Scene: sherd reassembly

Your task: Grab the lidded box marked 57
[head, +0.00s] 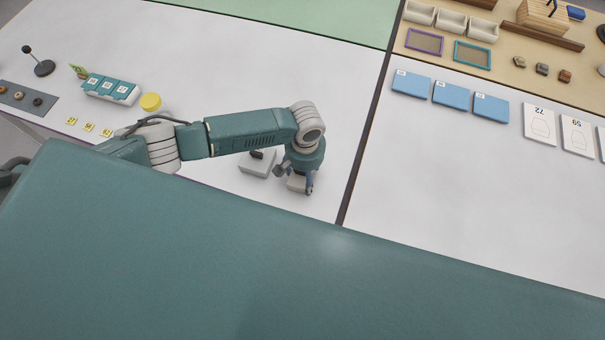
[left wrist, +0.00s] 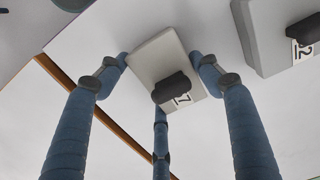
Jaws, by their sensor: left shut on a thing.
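A pale grey lidded box (left wrist: 152,58) with a dark knob sits between the blue fingers of my left gripper (left wrist: 160,62) in the left wrist view. Its label shows a 7; the rest of the label is hidden behind the knob. The fingers are shut on the box's sides. In the head view my left gripper (head: 298,182) points down over this box (head: 296,184), mostly covering it. A second grey lidded box (head: 257,165) stands just left of it; in the left wrist view its partly hidden label shows a 2. My right gripper is not in view.
A yellow round thing (head: 150,102) and a teal rack (head: 110,88) with white labels lie to the left. Blue flat boxes (head: 451,95) and white cards (head: 539,124) lie on the right panel. The white surface behind my left arm is mostly clear.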

